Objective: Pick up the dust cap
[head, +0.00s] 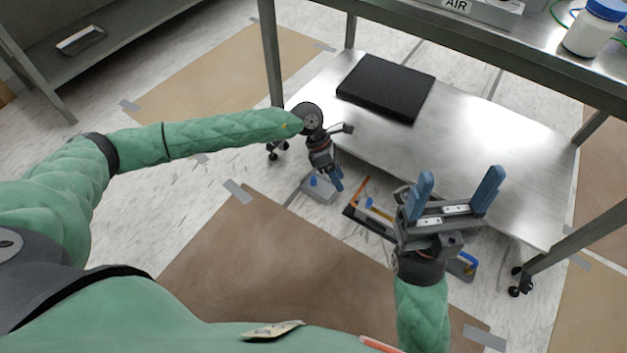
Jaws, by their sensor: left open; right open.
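I cannot make out a dust cap for certain in the head view. My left gripper (336,181) points down over the floor in front of the steel table, its blue fingers near a small grey block with a blue part (317,187). It is open, and I see nothing held in it; whether it touches the block I cannot tell. My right gripper (457,183) is open and empty, with its blue fingers spread wide and pointing up the picture, in front of the table's lower shelf. It partly hides a dark tray with orange and yellow parts (367,206) on the floor.
The steel lower shelf (470,150) is mostly bare, with a black flat slab (386,88) at its back left. A white bottle with a blue lid (594,27) stands on the upper top. Brown sheets (270,260) are taped to the floor. Table legs stand left and right.

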